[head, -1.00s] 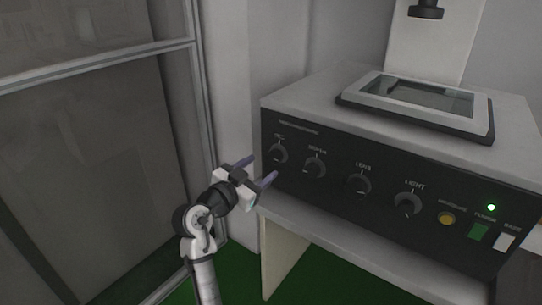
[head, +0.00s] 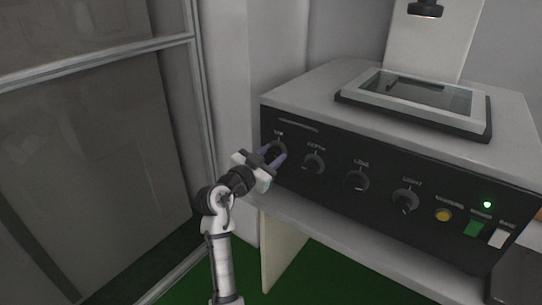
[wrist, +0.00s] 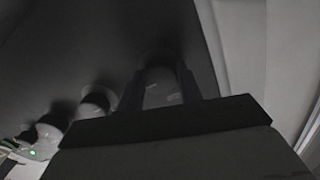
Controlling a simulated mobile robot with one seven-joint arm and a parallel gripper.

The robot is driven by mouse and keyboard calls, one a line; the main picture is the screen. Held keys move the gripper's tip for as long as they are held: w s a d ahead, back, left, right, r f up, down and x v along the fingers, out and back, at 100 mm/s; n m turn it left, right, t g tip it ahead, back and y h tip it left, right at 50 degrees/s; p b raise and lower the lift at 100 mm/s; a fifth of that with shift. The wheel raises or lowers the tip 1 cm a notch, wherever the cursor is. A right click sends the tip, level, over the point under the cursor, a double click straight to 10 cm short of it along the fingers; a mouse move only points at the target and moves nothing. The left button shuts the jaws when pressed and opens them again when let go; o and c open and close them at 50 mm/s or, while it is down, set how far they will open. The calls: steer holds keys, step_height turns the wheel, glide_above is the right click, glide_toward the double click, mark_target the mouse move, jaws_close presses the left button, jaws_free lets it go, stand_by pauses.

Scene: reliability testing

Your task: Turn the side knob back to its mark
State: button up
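The side knob is the leftmost dark round knob (head: 277,147) on the black front panel (head: 330,190) of a grey machine. My gripper (head: 274,154) is at this knob, its two bluish fingers reaching to the panel. In the wrist view the knob (wrist: 162,88) lies between the two dark fingers, one on each side. Whether the fingers press on it or stand slightly apart is too dark to tell. The knob's mark and pointer are partly hidden by the fingers and not readable.
A green light (head: 487,204) glows above. A glass-panelled partition (head: 100,150) stands at left.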

steer(key=shift+c, duration=1)
steer(key=shift+n, duration=0.3)
steer(key=n+p, duration=0.1)
steer(key=n, duration=0.1)
steer(key=shift+r+n, duration=0.1)
steer(key=shift+n, duration=0.2)
steer(key=n+p, duration=0.3)
steer(key=n, duration=0.3)
steer(key=shift+p, duration=0.3)
steer(key=n+p, duration=0.4)
steer(key=n, duration=0.1)
steer(key=shift+r+n, duration=0.1)
steer(key=shift+n, duration=0.3)
steer(key=shift+n+p, duration=1.2)
steer(key=shift+n, duration=0.5)
